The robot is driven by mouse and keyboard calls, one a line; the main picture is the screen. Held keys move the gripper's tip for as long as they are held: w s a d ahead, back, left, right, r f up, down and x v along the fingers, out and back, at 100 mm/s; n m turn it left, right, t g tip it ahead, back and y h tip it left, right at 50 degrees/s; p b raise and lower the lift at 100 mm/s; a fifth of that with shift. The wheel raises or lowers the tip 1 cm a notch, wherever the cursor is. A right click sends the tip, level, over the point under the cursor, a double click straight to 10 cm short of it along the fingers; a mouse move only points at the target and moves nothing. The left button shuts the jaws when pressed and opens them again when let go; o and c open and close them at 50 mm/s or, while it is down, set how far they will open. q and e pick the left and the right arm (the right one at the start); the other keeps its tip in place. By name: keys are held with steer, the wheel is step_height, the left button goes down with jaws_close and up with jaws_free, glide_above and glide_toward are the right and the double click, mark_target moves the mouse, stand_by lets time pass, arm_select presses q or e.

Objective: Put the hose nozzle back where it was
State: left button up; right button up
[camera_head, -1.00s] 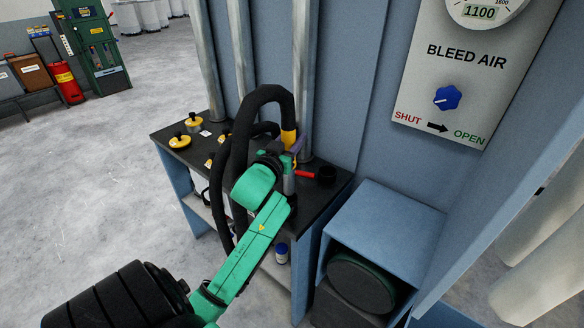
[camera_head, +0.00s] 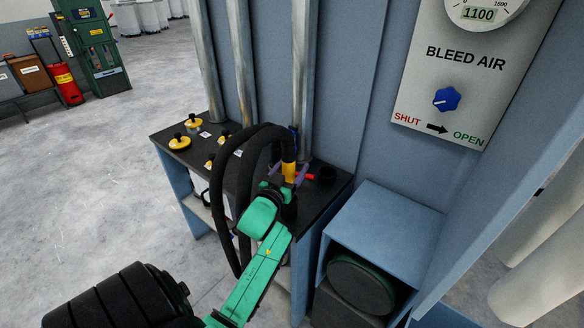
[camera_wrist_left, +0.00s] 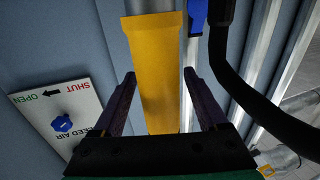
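The hose nozzle's yellow sleeve (camera_head: 289,172) stands roughly upright above the right part of the black bench top, with the black hose (camera_head: 227,170) looping from its top. Its lower end is hidden by my arm. My left gripper (camera_head: 287,172) has its purple fingers apart on either side of the sleeve. In the left wrist view the yellow sleeve (camera_wrist_left: 158,70) lies between the two fingers (camera_wrist_left: 160,80), with gaps beside it, so the gripper looks open around it. My right gripper is in neither view.
A red handle (camera_head: 308,177) and a black cup (camera_head: 326,175) are close right of the nozzle. Yellow-and-black knobs (camera_head: 179,142) stand on the left of the bench (camera_head: 165,133). Metal pipes (camera_head: 303,80) rise behind. A blue box (camera_head: 385,228) is at the right.

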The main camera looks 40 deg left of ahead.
arm_select(q)
steer(key=b+v, duration=0.2)
steer(key=v, duration=1)
steer(key=shift+b, duration=0.3)
steer(key=shift+r, duration=0.1)
